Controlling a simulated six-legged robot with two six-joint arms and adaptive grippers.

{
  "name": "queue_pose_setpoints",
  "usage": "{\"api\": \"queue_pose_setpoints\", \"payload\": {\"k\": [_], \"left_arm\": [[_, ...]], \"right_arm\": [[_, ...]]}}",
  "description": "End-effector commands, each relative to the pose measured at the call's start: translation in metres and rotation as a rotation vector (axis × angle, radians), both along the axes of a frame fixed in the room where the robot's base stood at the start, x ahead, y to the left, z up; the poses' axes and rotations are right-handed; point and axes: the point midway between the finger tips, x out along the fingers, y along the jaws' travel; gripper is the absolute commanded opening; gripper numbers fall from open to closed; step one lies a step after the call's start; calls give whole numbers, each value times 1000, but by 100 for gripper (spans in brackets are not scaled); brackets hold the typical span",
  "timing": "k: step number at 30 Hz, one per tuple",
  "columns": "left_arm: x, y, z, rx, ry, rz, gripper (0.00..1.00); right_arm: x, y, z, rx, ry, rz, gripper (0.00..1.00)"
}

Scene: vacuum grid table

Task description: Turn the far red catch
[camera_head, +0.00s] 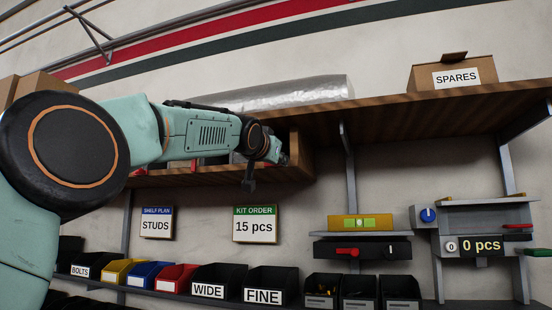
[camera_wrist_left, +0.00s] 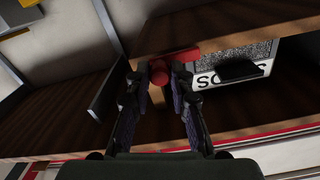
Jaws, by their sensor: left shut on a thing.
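A red catch (camera_wrist_left: 178,56) with a round knob shows in the left wrist view, at the edge of a wooden board. My left gripper (camera_wrist_left: 160,88) is shut on it, one dark finger on each side of the knob. Other small red pieces (camera_head: 140,172) show under the shelf further left, partly behind my arm. My right gripper is not in view.
The wooden shelf (camera_head: 440,112) carries a SPARES box (camera_head: 450,75) and a silver roll (camera_head: 290,92). Below are sign cards (camera_head: 255,224), bins (camera_head: 218,280) and a black unit with a red lever (camera_head: 347,251). A labelled speckled thing (camera_wrist_left: 225,66) sits beside the catch.

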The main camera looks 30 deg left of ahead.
Motion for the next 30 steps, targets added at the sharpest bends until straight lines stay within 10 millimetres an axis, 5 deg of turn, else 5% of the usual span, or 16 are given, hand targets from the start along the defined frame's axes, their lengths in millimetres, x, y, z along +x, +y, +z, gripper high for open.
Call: {"api": "queue_pose_setpoints", "payload": {"k": [17, 18, 25, 30], "left_arm": [[0, 0, -1, 35, 7, 0, 0], [0, 0, -1, 35, 7, 0, 25], [0, 0, -1, 34, 8, 0, 44], [0, 0, -1, 33, 8, 0, 45]], "right_arm": [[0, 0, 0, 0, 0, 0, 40], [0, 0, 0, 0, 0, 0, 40], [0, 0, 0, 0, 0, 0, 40], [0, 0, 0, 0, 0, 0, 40]]}}
